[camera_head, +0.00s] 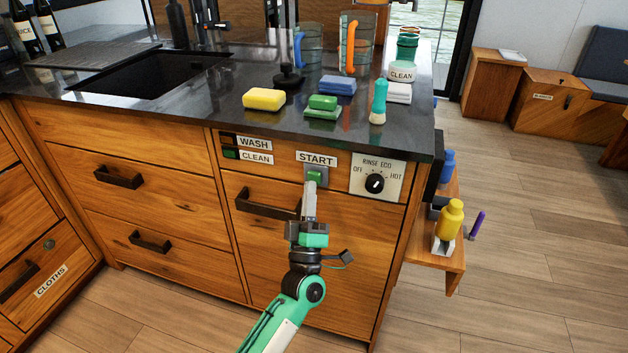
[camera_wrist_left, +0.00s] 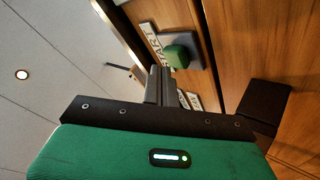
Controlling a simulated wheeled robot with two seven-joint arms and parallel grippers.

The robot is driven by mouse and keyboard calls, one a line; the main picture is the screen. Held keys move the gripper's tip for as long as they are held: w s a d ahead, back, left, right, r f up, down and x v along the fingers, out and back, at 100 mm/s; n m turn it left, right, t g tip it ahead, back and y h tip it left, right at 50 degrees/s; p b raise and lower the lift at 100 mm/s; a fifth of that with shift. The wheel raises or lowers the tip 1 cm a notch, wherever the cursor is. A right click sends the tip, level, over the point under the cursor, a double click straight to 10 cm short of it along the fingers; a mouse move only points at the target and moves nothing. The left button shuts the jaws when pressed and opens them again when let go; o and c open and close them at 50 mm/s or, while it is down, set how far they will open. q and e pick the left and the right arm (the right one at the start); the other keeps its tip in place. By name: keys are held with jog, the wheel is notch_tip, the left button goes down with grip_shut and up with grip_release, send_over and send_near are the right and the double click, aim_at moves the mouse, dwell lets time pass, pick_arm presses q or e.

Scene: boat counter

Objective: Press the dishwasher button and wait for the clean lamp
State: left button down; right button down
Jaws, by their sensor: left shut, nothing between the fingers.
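The green start button (camera_head: 314,175) sits on a grey plate below the START label (camera_head: 316,159) on the dishwasher front. My left gripper (camera_head: 311,188) is shut and empty, with its fingertips just below or at the button; I cannot tell whether they touch it. In the left wrist view the button (camera_wrist_left: 178,54) shows just beyond the fingertips (camera_wrist_left: 160,72). The WASH lamp (camera_head: 229,140) looks dark. The CLEAN lamp (camera_head: 230,154) looks green. My right gripper is in neither view.
A dial (camera_head: 375,183) is right of the button, and a dark drawer handle (camera_head: 266,204) is to the left. A yellow sponge (camera_head: 264,99), a green sponge (camera_head: 323,103) and a teal bottle (camera_head: 378,101) stand on the counter above. A side shelf holds a yellow bottle (camera_head: 449,220).

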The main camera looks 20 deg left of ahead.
pick_arm(q)
jog(key=shift+w, duration=0.15)
dwell(0.3)
jog(key=shift+w, duration=0.5)
dwell(0.4)
jog(key=shift+s, duration=0.65)
